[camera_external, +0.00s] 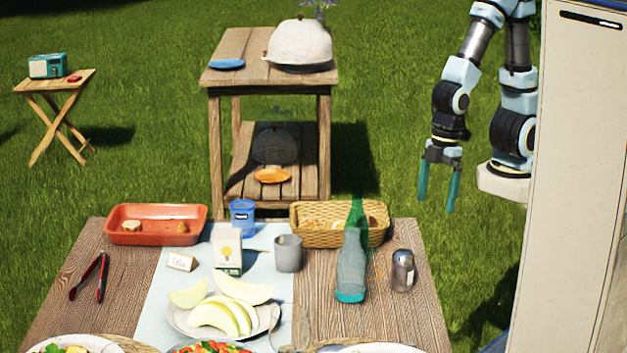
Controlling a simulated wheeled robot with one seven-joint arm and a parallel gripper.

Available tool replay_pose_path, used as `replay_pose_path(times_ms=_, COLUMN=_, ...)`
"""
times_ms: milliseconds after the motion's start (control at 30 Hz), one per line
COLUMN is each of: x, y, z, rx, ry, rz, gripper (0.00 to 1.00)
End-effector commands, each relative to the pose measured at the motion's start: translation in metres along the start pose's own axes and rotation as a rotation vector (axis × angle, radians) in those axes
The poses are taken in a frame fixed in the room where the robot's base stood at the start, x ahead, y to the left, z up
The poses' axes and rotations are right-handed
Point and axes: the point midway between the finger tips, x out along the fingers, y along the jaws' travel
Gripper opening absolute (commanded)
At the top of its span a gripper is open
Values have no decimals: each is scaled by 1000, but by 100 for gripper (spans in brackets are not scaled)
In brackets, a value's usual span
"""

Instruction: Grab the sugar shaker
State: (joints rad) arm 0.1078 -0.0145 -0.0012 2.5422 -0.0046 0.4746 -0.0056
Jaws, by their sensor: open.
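The sugar shaker (403,270) looks like a small dark shaker with a metal top and a pale label. It stands upright near the right edge of the wooden table (130,300), right of a tall green bottle. My gripper (437,190) hangs in the air to the right of the table's far right corner, above and right of the shaker in the picture. Its teal fingers point down, apart and empty. Nothing hides the shaker.
The green bottle (351,265) stands close left of the shaker. A wicker basket (335,236) is behind them. A grey cup (288,253), a carton (227,251) and a plate of melon slices (188,322) are further left. Bare wood lies in front of the shaker.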

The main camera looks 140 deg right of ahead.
Motion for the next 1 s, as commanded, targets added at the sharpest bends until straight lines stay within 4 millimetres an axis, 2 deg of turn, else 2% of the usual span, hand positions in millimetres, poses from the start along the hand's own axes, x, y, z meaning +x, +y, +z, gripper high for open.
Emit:
replay_pose_path(times_ms=233, x=-38, y=0, z=-6, rx=1, ry=5, rz=0, gripper=99)
replay_pose_path(times_ms=267, x=-35, y=1, z=-5, rx=-5, ry=-5, rz=2, gripper=99)
replay_pose_path(times_ms=667, x=18, y=2, z=5, rx=-162, ry=-149, rz=7, gripper=99)
replay_pose_path(times_ms=867, x=58, y=-2, z=15, rx=-291, ry=-248, rz=-50, gripper=99)
replay_pose_path(times_ms=1000, x=96, y=-14, z=26, rx=-425, ry=-316, rz=-166, gripper=99)
